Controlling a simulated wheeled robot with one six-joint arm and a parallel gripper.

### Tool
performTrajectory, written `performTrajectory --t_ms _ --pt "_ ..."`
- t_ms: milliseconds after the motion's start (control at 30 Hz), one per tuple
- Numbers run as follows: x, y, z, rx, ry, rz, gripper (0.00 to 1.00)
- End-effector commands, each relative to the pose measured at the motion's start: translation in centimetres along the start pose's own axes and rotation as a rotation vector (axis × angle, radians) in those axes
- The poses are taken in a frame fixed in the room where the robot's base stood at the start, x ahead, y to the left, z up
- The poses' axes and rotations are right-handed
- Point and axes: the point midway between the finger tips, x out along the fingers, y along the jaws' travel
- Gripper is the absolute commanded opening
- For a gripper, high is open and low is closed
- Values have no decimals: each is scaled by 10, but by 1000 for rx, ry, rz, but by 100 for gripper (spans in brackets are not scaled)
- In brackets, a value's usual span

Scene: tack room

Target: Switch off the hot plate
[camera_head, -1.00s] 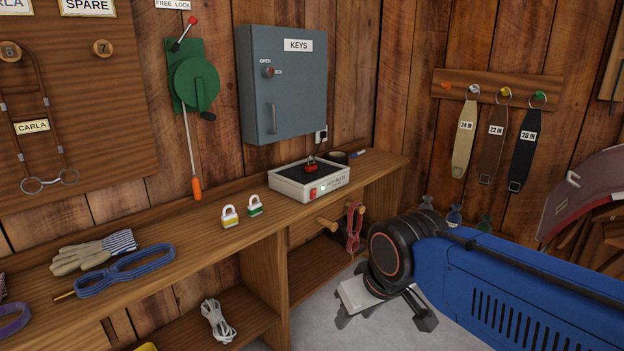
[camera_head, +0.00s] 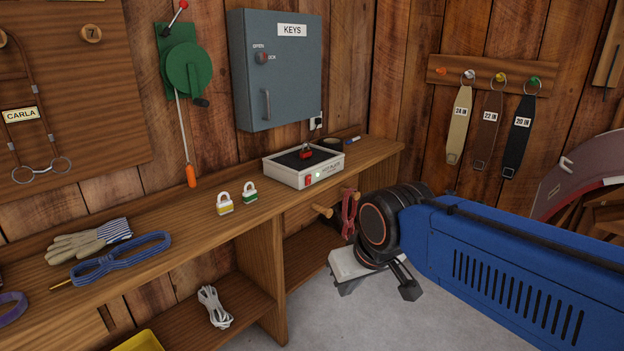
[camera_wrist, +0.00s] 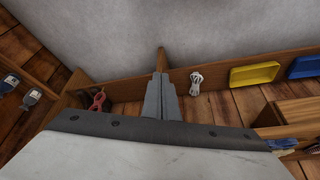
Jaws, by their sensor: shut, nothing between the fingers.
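The hot plate (camera_head: 290,174) is a low white box with a black top, standing on the wooden bench below the grey key cabinet. A red switch (camera_head: 310,181) is on its front, with a small green light beside it. A red padlock-like object (camera_head: 306,154) sits on its top. My gripper (camera_wrist: 161,80) is shut and empty, with its grey fingers together in the wrist view. In the head view my gripper is in front of the bench, to the right of and lower than the hot plate, apart from it; its fingers are partly hidden.
A tape roll (camera_head: 329,144) lies behind the plate. The grey floor is clear.

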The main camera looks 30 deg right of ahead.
Motion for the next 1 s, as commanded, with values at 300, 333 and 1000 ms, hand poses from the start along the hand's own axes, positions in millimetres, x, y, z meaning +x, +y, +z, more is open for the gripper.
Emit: performTrajectory --t_ms 300,333,1000 --pt "-2 16 -92 237 60 33 0" --pt "-2 18 -101 260 66 36 0" --pt "29 84 -297 773 228 59 0"
